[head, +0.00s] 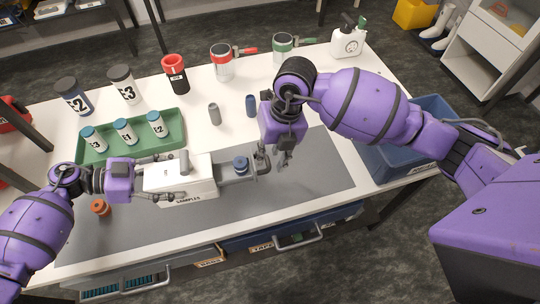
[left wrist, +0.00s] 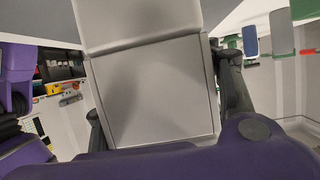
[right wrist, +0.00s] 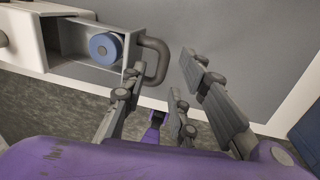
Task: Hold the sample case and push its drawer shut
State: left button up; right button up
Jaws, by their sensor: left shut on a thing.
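The white sample case (head: 185,186), lettered "SAMPLES", lies on the grey mat, and my left gripper (head: 178,178) is shut on it with a finger on each side. The case also fills the left wrist view (left wrist: 155,90). Its grey drawer (head: 228,182) stands pulled out to the right, with a blue round-topped vial (right wrist: 105,48) inside and a dark bar handle (right wrist: 157,60) on its front.
A green tray (head: 177,140) with several blue-capped jars stands behind the case. Grey (head: 214,114) and blue (head: 250,105) cylinders stand behind the drawer. An orange ring-like piece (head: 100,208) lies left. A blue bin (head: 400,160) is at the right; the mat's right part is clear.

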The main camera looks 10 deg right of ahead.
pick_arm(q)
jog(key=shift+s+f, duration=0.1)
jog(key=shift+f, duration=0.15)
pick_arm(e)
jog(key=shift+a+f, duration=0.1)
jog(key=shift+f, duration=0.45)
pick_arm(q)
jog(key=shift+a, duration=0.1)
pick_arm(e)
grip_shut()
